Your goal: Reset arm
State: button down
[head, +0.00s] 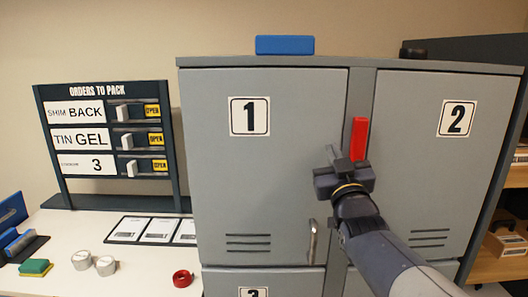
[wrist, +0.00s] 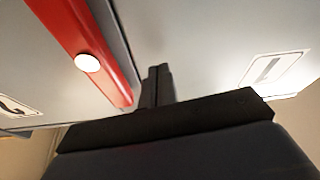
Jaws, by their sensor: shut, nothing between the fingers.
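My gripper (head: 334,160) is raised in front of the grey cabinet (head: 362,90), near the right edge of door 1 (head: 285,180). Its fingers are shut and hold nothing. In the wrist view the shut fingertips (wrist: 157,82) point toward the cabinet front. A red bar (head: 360,139) on the strip between door 1 and door 2 (head: 450,170) is just right of the fingers; it also shows large in the wrist view (wrist: 85,45), with a white round spot on it. I cannot tell whether the fingers touch the cabinet.
A metal handle (head: 312,241) sits low on door 1. A blue block (head: 285,45) lies on the cabinet top. The orders board (head: 112,140) stands at left. The white table (head: 60,225) carries a red ring (head: 182,278), tins (head: 82,260) and a green-yellow block (head: 36,267).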

jog(key=m+h, duration=0.1)
jog(key=m, duration=0.1)
jog(key=shift+r+m, duration=0.15)
jog(key=shift+m, duration=0.15)
jog(key=shift+s+r+b, duration=0.2)
jog(key=shift+r+b, duration=0.15)
jog(key=shift+r, duration=0.9)
jog(key=shift+r+b+v, duration=0.1)
jog(key=shift+b+v, duration=0.35)
jog(key=shift+v, duration=0.85)
jog(key=shift+r+b+v, duration=0.15)
jog(key=shift+b+v, duration=0.3)
jog(key=shift+v, duration=0.85)
jog(key=shift+s+f, duration=0.1)
